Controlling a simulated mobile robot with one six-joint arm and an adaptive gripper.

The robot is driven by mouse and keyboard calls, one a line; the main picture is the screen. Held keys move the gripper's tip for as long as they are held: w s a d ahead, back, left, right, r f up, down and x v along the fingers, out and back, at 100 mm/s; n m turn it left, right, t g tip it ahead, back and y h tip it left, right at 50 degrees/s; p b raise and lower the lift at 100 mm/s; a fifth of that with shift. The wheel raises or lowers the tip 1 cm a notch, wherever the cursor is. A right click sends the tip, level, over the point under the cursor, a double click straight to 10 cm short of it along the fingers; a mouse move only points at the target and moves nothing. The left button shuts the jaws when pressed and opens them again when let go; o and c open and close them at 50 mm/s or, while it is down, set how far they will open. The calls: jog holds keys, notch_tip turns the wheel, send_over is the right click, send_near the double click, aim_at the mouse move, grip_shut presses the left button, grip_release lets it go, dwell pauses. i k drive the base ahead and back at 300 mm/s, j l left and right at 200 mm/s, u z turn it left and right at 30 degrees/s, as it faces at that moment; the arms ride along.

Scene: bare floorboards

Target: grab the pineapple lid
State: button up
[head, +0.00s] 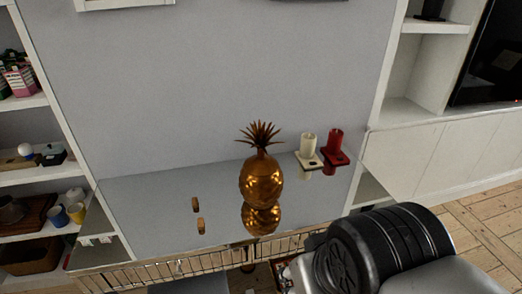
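A golden pineapple (261,183) stands upright on a glossy, mirror-like tabletop (140,215) in the head view. Its spiky, darker leaf crown (260,136) sits on top, in place on the body; I cannot see exactly where the lid parts from the body. The pineapple's reflection shows just below it. My arm shows at the lower right, in front of and to the right of the pineapple. My gripper does not show in this view.
A cream candle (308,143) and a red candle (336,141) stand in holders right of the pineapple. A small brown object (196,204) lies to its left. Shelves with cups (76,212) stand at left. A grey wall panel (220,70) rises behind.

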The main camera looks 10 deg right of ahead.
aim_at(260, 165)
jog(key=i+j, duration=0.85)
jog(key=j, duration=0.1)
